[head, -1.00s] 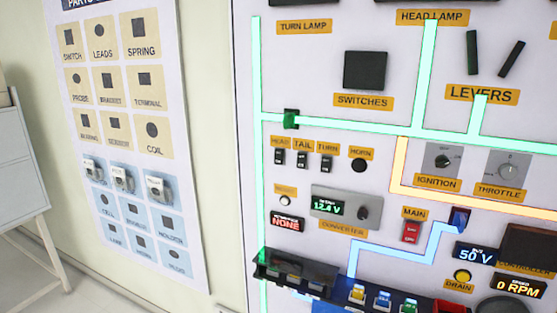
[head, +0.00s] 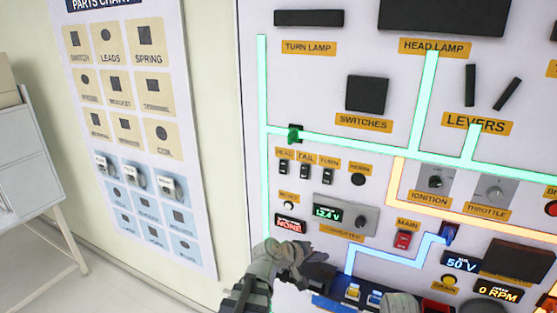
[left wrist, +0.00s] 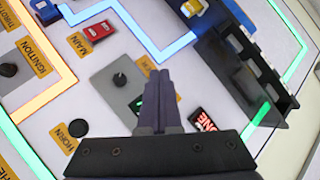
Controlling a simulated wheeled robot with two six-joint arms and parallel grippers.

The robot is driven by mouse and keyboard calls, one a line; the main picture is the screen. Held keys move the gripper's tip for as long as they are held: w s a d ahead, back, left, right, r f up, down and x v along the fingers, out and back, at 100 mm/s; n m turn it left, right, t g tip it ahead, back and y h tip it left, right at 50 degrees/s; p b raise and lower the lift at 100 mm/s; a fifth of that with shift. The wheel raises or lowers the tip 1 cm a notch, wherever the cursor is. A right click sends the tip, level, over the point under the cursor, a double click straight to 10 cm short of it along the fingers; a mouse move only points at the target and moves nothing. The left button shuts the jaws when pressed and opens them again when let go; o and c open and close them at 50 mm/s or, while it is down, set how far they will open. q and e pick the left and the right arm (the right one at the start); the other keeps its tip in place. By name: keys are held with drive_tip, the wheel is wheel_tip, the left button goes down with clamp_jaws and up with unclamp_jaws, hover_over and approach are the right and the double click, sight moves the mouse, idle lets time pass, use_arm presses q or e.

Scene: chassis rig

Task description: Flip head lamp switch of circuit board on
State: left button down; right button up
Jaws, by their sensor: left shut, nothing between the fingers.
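The head lamp switch (head: 283,167) is a small black rocker under the HEAD label, leftmost of three beside the TAIL switch (head: 304,170) and TURN switch (head: 327,176). Its on or off position is too small to tell. The head lamp panel (head: 443,17) at the top is dark. My left gripper (head: 297,254) is shut and empty, below the switch row, in front of the board near the reset button. In the left wrist view its closed fingers (left wrist: 160,78) point over the converter; the head lamp switch does not show there.
The converter (head: 345,213) reads about 12.4 V. The red MAIN switch (head: 403,240) and the HORN button (head: 358,179) are close by. A dark fuse tray (left wrist: 245,75) juts out below. Green, blue and orange lines glow on the board.

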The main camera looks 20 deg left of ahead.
sight(282, 173)
use_arm(q)
drive_tip(key=w+a+r+n+t+y+p, duration=0.1)
drive_tip(key=a+r+n+t+y+p, duration=0.1)
drive_tip(key=a+r+n, duration=0.3)
drive_tip(key=w+a+r+n+t+y+p, duration=0.1)
drive_tip(key=a+r+n+t+y+p, duration=0.2)
drive_tip(key=a+r, duration=0.8)
drive_tip(key=a+n+t+p, duration=0.1)
drive_tip(key=a+n, duration=0.1)
drive_tip(key=a, duration=0.3)
drive_tip(key=shift+a+r+t+y, duration=0.2)
drive_tip(key=shift+r+t+y, duration=0.1)
use_arm(e)
wheel_tip(282, 173, up, 8)
drive_tip(key=shift+f, duration=0.15)
use_arm(q)
drive_tip(key=w, duration=0.4)
drive_tip(key=w+f+b, duration=0.1)
drive_tip(key=w, duration=0.4)
drive_tip(key=w+f+b, duration=0.1)
drive_tip(key=w, duration=0.4)
drive_tip(key=shift+f, duration=0.1)
use_arm(e)
wheel_tip(282, 173, down, 2)
drive_tip(key=shift+f, duration=0.1)
